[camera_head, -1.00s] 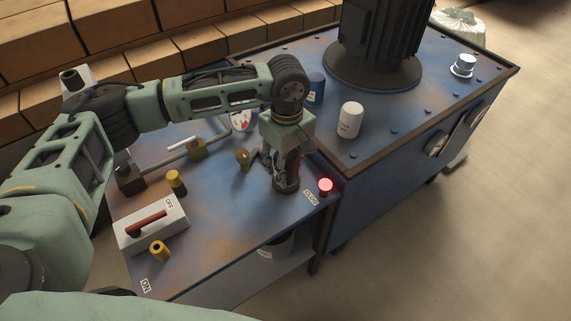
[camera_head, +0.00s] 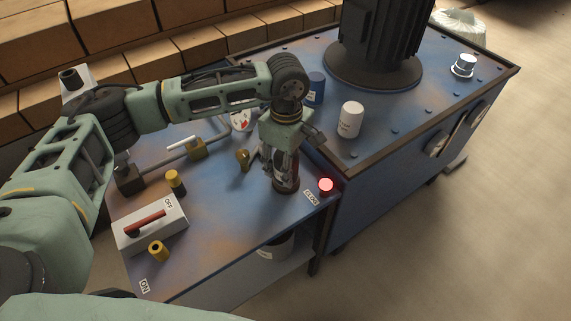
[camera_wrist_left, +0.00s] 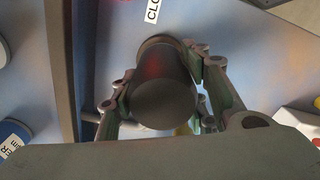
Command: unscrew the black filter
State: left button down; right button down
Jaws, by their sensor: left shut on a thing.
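The black filter (camera_head: 286,184) is a dark cylinder standing upright on the blue table, near its right edge. In the left wrist view the black filter (camera_wrist_left: 165,100) is seen end-on, with a faint red sheen on its side. My left gripper (camera_head: 283,166) points down over the filter and is shut on it. In the left wrist view the fingers of my left gripper (camera_wrist_left: 162,88) lie on either side of the filter. The head view partly hides the filter behind the fingers. My right gripper is not in view.
A lit red button (camera_head: 326,185) sits close right of the filter. A white switch box (camera_head: 150,224) with a red lever, yellow-black knobs (camera_head: 175,180) and a brass valve (camera_head: 243,158) stand left. A taller blue cabinet (camera_head: 420,130) carries a white canister (camera_head: 350,119) and a blue one (camera_head: 316,88).

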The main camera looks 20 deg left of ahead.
pick_arm(q)
jog(key=shift+n, duration=1.1)
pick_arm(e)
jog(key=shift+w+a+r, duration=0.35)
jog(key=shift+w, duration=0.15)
pick_arm(q)
jog(key=shift+n, duration=1.3)
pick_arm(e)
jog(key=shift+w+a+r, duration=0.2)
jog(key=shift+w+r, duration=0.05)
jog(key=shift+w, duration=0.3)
